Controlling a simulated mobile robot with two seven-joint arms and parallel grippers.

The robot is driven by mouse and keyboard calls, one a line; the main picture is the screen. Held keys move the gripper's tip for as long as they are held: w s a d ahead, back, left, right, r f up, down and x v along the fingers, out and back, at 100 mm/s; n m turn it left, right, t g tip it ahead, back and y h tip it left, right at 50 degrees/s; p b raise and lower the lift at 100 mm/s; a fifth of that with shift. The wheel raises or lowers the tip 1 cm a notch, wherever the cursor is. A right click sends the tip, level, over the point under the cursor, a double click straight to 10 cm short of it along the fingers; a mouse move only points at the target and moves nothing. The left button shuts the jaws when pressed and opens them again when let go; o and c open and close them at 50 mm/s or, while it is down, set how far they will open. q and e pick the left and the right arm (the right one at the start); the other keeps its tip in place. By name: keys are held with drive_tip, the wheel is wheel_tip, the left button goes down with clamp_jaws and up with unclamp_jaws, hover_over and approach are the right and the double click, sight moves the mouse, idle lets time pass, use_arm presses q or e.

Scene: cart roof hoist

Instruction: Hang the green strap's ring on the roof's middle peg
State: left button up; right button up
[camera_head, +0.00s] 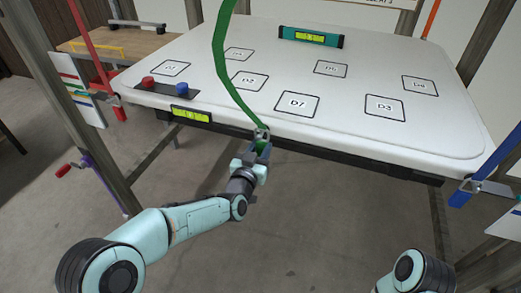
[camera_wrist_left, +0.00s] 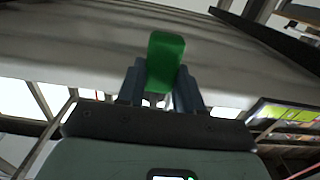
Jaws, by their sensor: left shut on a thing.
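The green strap (camera_head: 224,62) hangs from the top of the head view and curves down to the front edge of the white roof panel (camera_head: 330,125). My left gripper (camera_head: 262,143) is shut on the strap's lower end, right at the front edge near the middle. A small metal piece shows there at the fingertips; I cannot tell whether it is the ring or the peg, or whether they touch. In the left wrist view, the green strap end (camera_wrist_left: 164,62) stands between the two fingers (camera_wrist_left: 160,88). My right gripper is out of view; only part of its arm shows.
A blue strap (camera_head: 488,165) meets the panel's right front corner at a metal fitting. Red and purple straps hang at the left beside a wooden post. The floor in front is clear.

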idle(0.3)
use_arm(q)
drive_tip(key=o, duration=1.1)
drive_tip(key=shift+o, duration=0.2)
